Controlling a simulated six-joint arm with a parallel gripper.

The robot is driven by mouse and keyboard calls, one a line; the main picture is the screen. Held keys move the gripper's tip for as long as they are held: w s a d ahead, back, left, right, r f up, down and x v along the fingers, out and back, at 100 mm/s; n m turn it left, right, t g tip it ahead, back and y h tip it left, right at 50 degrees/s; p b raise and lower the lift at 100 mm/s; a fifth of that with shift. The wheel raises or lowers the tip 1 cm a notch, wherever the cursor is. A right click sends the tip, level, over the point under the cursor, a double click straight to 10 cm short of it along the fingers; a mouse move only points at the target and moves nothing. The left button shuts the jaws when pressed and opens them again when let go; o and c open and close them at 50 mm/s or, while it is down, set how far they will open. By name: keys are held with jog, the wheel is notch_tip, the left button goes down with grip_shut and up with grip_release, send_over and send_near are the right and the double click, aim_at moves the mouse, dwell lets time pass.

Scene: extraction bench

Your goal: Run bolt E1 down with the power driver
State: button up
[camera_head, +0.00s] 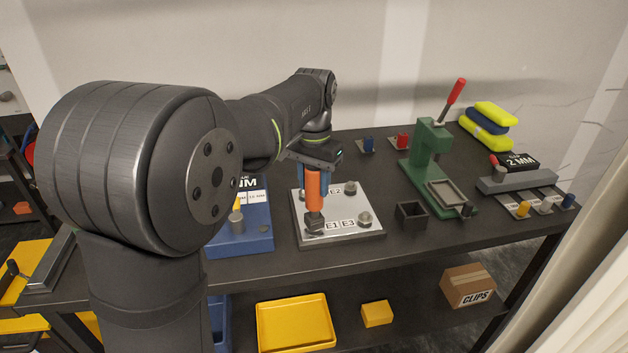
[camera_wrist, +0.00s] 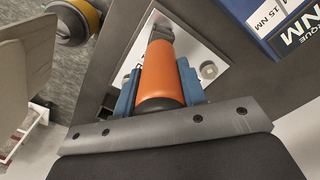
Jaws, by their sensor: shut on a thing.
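My gripper (camera_head: 315,175) is shut on the orange power driver (camera_head: 314,188), one blue finger on each side of its body. The driver hangs upright, its dark lower end over the E1 corner of the metal plate (camera_head: 365,238). In the wrist view the driver (camera_wrist: 163,75) fills the middle and points at the plate (camera_wrist: 225,75). Bolt E1 is hidden behind the driver's dark end, and I cannot tell whether they touch. Bolt E3 (camera_head: 365,218) and bolt E2 (camera_head: 350,187) stand on the plate.
A blue torque box (camera_head: 255,240) with a grey knob lies just left of the plate. A small dark open box (camera_head: 411,216) and a green press (camera_head: 428,150) stand to the right. A grey gauge block (camera_head: 515,180) sits farther right. The bench front edge is close to the plate.

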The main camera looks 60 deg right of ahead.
jog(key=shift+f, duration=0.35)
dwell(1.1)
jog(key=shift+r, duration=0.15)
jog(key=shift+r, duration=2.9)
